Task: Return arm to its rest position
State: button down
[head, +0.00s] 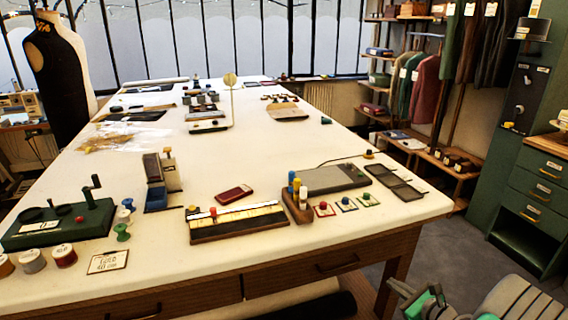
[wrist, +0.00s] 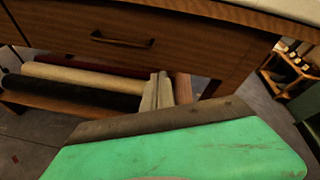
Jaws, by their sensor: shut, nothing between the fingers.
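My gripper (head: 412,296) shows at the bottom right of the head view, in front of the table's right corner and below its top. Its grey and green parts are partly cut off by the frame edge. In the wrist view, a large green surface with a brown edge, which looks like part of my gripper (wrist: 170,135), fills the bottom. The gripper is shut and nothing shows held in it. The wrist camera faces the table's wooden front with a drawer handle (wrist: 122,40).
The long white-topped table (head: 250,255) carries sewing items, including a wooden block with bottles (head: 297,207) near its front. Rolls of cloth (wrist: 85,80) lie on a shelf below. A green drawer cabinet (head: 535,195) stands at right. Grey floor is open between.

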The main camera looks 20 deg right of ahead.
jog(key=s+a+f+n+g+y, duration=0.4)
jog(key=s+a+f+n+g, duration=0.2)
jog(key=s+a+f+n, duration=0.6)
jog(key=s+a+f+n+g, duration=0.2)
jog(key=s+n+g, duration=0.1)
jog(key=s, duration=0.2)
jog(key=s+a+r+n+g+h+p, duration=0.1)
jog(key=a+r+n+g, duration=0.2)
jog(key=r, duration=0.4)
jog(key=s+a+r+n+g+h+p, duration=0.1)
jog(key=s+a+r+n+g+p, duration=0.2)
jog(key=r, duration=0.5)
jog(key=w+a+r+n+t+h+p, duration=0.1)
jog(key=w+a+r+n+t, duration=0.3)
jog(key=w+a+r+n, duration=0.6)
jog(key=w+a+r+h, duration=0.1)
jog(key=w+a+r, duration=0.3)
jog(key=a+r, duration=0.2)
jog(key=shift+w+a+r+n, duration=0.2)
jog(key=shift+a+r+n, duration=0.15)
jog(key=shift+a, duration=0.3)
